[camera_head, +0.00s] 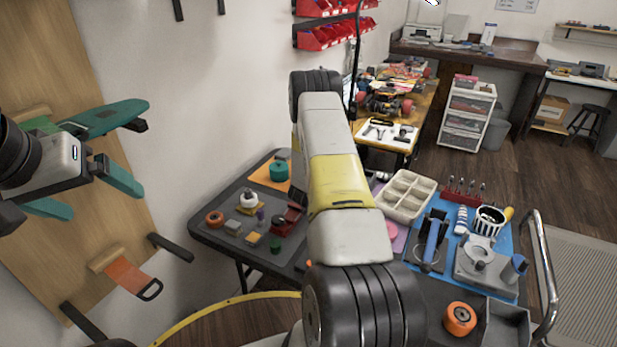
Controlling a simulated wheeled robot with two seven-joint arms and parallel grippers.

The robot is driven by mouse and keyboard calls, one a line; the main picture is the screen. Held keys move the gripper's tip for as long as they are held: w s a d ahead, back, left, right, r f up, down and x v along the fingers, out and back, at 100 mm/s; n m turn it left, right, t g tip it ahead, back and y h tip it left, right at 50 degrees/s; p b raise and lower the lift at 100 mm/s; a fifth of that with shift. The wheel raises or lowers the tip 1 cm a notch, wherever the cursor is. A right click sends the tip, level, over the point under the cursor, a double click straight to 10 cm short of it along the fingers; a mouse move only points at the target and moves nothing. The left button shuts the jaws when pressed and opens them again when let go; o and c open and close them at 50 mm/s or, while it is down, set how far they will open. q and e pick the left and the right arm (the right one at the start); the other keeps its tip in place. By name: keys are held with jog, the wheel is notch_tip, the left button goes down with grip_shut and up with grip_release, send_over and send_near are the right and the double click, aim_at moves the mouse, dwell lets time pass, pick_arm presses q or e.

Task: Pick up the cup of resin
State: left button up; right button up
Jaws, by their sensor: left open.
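I cannot make out for certain which thing is the cup of resin. A small white round container (249,200) stands on the dark work table (205,235), and a black-and-white striped cup (488,221) with contents too small to tell stands on the blue mat (505,290) at the right. My left gripper (122,147) is open at the left, in front of a wooden board, far from both. Teal fin-like shapes show around it, and nothing is clearly between its jaws. My other arm crosses the middle and hides part of the table; its gripper does not show.
An orange roll (214,218) and a teal roll (279,170) lie on the table. A cream compartment tray (424,187), a blue-handled tool (432,240) and an orange roll stand at the right. A curved metal rail (545,270) edges that side.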

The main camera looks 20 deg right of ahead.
jog(key=shift+w+d+f, duration=0.15)
jog(key=shift+w+d, duration=0.05)
jog(key=shift+d, duration=0.1)
jog(key=c, duration=1.5)
jog(key=shift+o, duration=0.2)
